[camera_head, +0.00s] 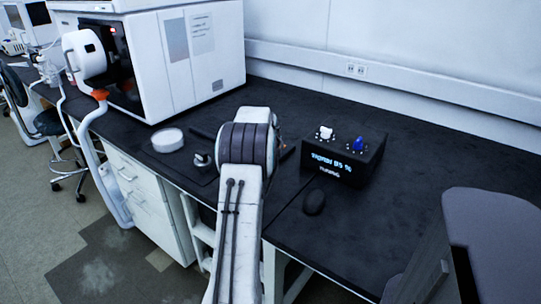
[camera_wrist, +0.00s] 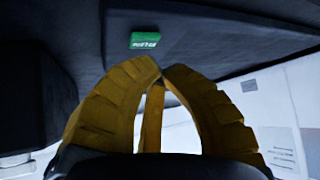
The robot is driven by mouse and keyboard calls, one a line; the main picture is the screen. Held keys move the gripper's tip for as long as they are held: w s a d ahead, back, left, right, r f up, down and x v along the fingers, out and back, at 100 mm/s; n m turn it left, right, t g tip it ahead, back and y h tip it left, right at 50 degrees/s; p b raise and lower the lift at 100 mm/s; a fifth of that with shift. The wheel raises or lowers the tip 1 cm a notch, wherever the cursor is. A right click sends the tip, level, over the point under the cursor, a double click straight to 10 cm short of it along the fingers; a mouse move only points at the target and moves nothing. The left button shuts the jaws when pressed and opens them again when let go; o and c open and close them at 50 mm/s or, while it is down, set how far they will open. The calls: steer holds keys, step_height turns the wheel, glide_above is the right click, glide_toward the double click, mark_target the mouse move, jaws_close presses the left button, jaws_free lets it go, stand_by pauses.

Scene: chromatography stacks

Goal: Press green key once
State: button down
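The green key (camera_wrist: 144,40) is a small green block with pale lettering on the dark bench top, in the upper middle of the wrist view. My gripper (camera_wrist: 161,71) has yellow curved fingers whose tips meet, with nothing seen between them. The tips appear just below and slightly right of the key in that picture, and a strip of dark bench shows between. Whether they are above the surface or touching it I cannot tell. In the head view my arm hides the gripper, and the green key is not seen.
A black box (camera_head: 341,178) with a lit display and white and blue knobs stands right of my arm. A dark mouse-like object (camera_head: 314,202) lies before it. A white instrument (camera_head: 195,60) stands at the back left, with a round white dish (camera_head: 168,139) before it.

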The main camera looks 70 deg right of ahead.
steer(key=shift+f+b, duration=0.75)
steer(key=shift+f, duration=0.15)
stand_by(1.4)
steer(key=shift+r, duration=0.2)
steer(key=shift+r+p, duration=0.6)
steer(key=shift+r, duration=0.1)
steer(key=shift+r, duration=0.15)
steer(key=shift+r+p, duration=1.85)
steer(key=shift+r, duration=0.5)
